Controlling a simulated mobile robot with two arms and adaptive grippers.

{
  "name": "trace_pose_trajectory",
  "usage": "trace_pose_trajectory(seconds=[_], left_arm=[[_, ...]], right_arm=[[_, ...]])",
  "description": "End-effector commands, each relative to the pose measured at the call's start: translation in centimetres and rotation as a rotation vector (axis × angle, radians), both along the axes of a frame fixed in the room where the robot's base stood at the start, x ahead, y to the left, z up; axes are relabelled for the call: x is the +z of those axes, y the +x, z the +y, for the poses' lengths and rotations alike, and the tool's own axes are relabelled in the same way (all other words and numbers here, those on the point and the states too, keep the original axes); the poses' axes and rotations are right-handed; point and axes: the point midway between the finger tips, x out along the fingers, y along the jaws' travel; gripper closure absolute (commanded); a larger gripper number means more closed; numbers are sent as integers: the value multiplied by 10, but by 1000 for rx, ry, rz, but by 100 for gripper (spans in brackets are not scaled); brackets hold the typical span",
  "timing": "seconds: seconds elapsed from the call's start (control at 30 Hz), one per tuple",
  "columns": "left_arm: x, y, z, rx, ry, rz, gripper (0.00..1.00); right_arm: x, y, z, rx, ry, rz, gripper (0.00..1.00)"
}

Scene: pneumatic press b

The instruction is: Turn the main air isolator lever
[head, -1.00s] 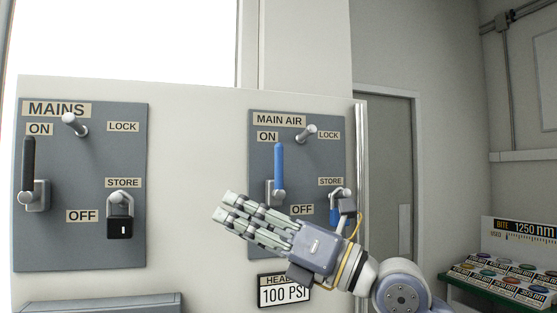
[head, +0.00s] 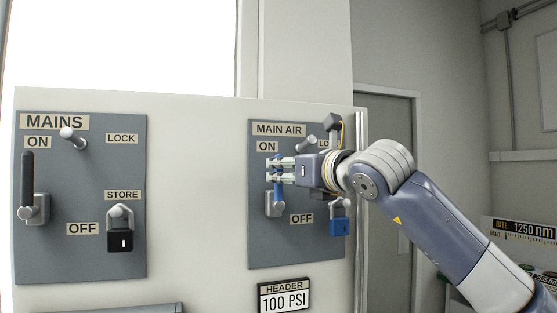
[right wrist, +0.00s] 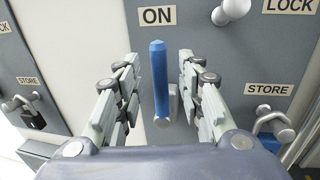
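The main air panel (head: 262,235) is grey, with ON, OFF, LOCK and STORE labels. Its blue isolator lever (right wrist: 159,80) points up toward ON in the right wrist view. In the head view its lower part (head: 278,194) shows below my right gripper, which hides the top. My right gripper (head: 274,170) is open, with its fingers at the upper part of the lever. In the right wrist view the lever stands between the two fingers of the gripper (right wrist: 158,85), with a visible gap on each side. My left gripper is not in view.
A blue padlock (head: 339,227) hangs at STORE below my right wrist. A grey peg (head: 306,144) sticks out near LOCK. The mains panel (head: 80,262) at left has a black lever (head: 27,180) up at ON and a black padlock (head: 120,239).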

Motion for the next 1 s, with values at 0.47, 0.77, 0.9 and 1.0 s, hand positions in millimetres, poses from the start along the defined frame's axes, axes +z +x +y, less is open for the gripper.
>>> trace_pose_trajectory(seconds=[0.47, 0.77, 0.9, 1.0], left_arm=[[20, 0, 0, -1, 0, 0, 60], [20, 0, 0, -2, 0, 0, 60], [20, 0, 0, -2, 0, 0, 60], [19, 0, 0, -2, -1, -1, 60]], right_arm=[[-1, 31, 18, 1, -1, 0, 65], [-1, 31, 18, 1, 0, 0, 100], [-1, 31, 18, 1, 0, 0, 100], [-1, 31, 16, 1, 3, 1, 100]])
